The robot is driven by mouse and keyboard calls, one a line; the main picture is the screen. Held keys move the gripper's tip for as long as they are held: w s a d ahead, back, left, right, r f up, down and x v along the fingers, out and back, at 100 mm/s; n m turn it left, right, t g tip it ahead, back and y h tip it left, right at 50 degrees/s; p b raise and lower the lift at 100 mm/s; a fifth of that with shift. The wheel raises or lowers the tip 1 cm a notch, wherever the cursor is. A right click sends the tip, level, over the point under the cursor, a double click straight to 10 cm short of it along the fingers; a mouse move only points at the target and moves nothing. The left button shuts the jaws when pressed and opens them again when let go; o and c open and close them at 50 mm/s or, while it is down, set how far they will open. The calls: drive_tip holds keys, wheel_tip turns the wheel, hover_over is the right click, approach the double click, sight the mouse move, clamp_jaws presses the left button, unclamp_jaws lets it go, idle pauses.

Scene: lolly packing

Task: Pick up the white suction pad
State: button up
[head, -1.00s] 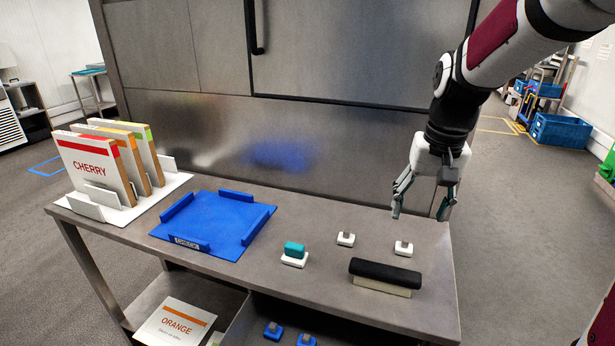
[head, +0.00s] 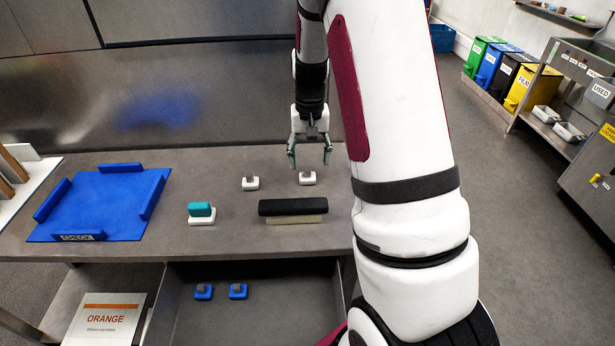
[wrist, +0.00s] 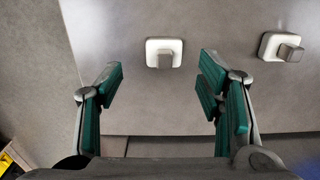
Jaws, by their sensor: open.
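Two white suction pads with grey knobs stand on the grey table. The right one (head: 307,181) is just below my gripper (head: 309,160) in the head view. The other white pad (head: 250,185) is to its left. In the wrist view, one white pad (wrist: 164,53) lies in the gap direction between the fingertips of my gripper (wrist: 163,78), beyond them. The second pad (wrist: 278,47) is at the upper right there. My gripper is open and empty, with teal-lined fingers spread, apart from both pads.
A black-topped block (head: 292,208) lies in front of the pads. A teal-topped white block (head: 201,214) is to the left, beside a blue tray (head: 100,206). Two blue pads (head: 238,292) and an ORANGE box (head: 103,320) are below the tabletop. The table's side edge shows left in the wrist view.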

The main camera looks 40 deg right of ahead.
sight(308, 170)
drive_tip(key=shift+a+f+p, duration=0.15)
drive_tip(key=shift+f+p, duration=0.05)
drive_tip(key=shift+f, duration=1.25)
drive_tip(key=shift+a+f+p, duration=0.15)
drive_tip(key=shift+f+p, duration=0.05)
drive_tip(key=shift+f, duration=1.2)
drive_tip(key=c, duration=1.1)
